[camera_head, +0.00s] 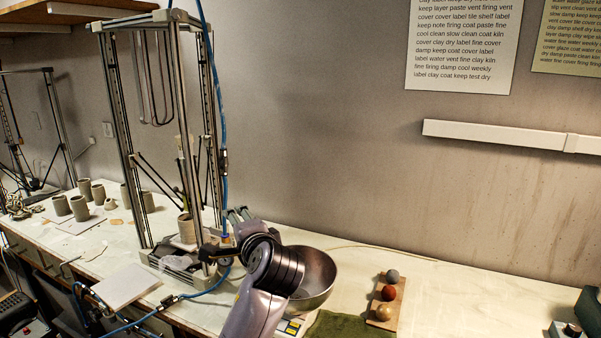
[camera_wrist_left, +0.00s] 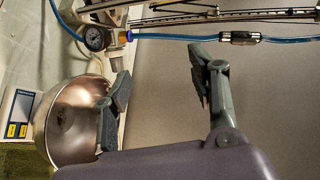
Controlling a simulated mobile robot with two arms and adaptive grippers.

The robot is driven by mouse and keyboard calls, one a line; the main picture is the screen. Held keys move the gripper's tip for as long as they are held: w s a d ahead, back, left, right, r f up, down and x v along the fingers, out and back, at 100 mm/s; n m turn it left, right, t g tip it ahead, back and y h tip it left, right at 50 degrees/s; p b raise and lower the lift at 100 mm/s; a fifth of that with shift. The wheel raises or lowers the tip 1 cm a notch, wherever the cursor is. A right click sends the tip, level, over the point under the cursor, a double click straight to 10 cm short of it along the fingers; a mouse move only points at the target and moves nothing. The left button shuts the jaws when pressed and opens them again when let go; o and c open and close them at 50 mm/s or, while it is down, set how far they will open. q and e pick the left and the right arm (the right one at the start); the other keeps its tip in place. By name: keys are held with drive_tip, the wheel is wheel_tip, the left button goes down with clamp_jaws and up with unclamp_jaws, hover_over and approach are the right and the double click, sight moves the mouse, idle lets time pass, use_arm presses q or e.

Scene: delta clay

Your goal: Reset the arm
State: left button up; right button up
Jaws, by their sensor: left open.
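My left arm rises from the bottom middle of the head view, its purple and black links in front of the metal bowl. My left gripper (camera_head: 238,214) is beside the delta printer, with its fingers partly hidden by the wrist. In the left wrist view the two dark fingers of this gripper (camera_wrist_left: 160,85) stand wide apart with nothing between them. The metal bowl (camera_head: 320,275) lies behind and right of the arm; it also shows in the left wrist view (camera_wrist_left: 75,120), behind one finger. My right gripper is in neither view.
The delta printer (camera_head: 178,120) stands left of my gripper, with a clay cylinder (camera_head: 186,228) inside and a blue hose (camera_head: 222,130) along its frame. Several clay cups (camera_head: 80,208) stand farther left. A wooden board (camera_head: 398,312) with three balls lies right of the bowl, near a green cloth (camera_head: 345,325).

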use_arm(q)
drive_tip(key=s+a+f+n+g+h, duration=0.2)
drive_tip(key=s+f+g, duration=0.1)
drive_tip(key=s+f, duration=0.8)
drive_tip(key=s+a+f+n+g+h, duration=0.25)
drive_tip(key=s+f, duration=0.35)
drive_tip(key=f, duration=0.9)
drive_tip(key=s+f+n+g+h, duration=0.2)
drive_tip(key=s+f, duration=0.2)
drive_tip(key=s, duration=0.7)
drive_tip(key=s+f+n+g+h, duration=0.1)
drive_tip(key=s+f+n+g, duration=0.15)
drive_tip(key=s, duration=0.95)
wheel_tip(320, 180, down, 28)
drive_tip(key=b, duration=0.2)
drive_tip(key=s+a+f+g+b, duration=0.1)
drive_tip(key=s+a+f+g, duration=0.1)
drive_tip(key=s+f, duration=1.5)
drive_tip(key=shift+s+f, duration=0.3)
drive_tip(key=shift+f, duration=0.45)
